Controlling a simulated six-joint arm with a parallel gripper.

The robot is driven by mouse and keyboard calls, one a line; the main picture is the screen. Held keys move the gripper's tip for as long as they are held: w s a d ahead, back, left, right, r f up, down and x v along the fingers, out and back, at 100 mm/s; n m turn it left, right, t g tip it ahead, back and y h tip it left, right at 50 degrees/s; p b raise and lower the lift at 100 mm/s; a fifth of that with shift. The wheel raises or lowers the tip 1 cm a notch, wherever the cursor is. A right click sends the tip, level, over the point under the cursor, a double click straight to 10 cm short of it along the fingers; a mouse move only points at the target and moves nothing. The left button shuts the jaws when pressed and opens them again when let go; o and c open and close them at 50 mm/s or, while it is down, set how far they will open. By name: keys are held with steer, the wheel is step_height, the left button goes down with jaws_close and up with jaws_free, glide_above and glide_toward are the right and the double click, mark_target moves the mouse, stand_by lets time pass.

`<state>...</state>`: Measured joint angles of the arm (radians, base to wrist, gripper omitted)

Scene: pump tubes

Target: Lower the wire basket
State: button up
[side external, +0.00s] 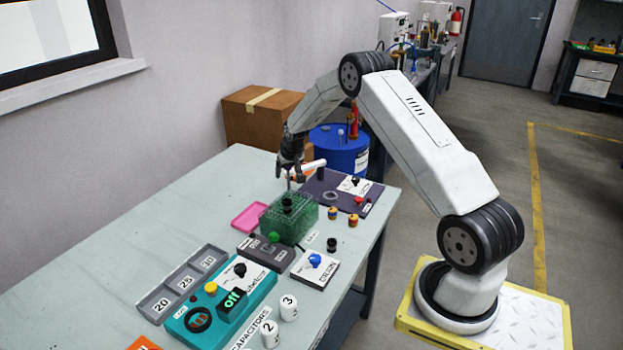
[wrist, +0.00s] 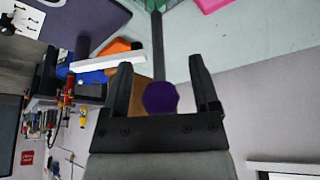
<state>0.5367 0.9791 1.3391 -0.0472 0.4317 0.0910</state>
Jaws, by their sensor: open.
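The green wire basket (side external: 288,222) is in the middle of the table in the side external view, with a black round piece (side external: 287,204) at its top. A corner of green (wrist: 175,4) shows at the top edge of the wrist view. My gripper (side external: 291,170) is above the basket, pointing down. In the wrist view my gripper (wrist: 162,72) is open, its two fingers apart. A dark upright rod (wrist: 158,45) and a purple knob (wrist: 160,97) show between the fingers.
A white bar (side external: 308,167) stands close behind my gripper. A dark grey box (side external: 266,252) with a green knob (side external: 273,238) is in front of the basket, near a blue-knobbed drain box (side external: 315,268). A pink tray (side external: 249,217) lies left.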

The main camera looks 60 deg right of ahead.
jaws_close()
stand_by(1.4)
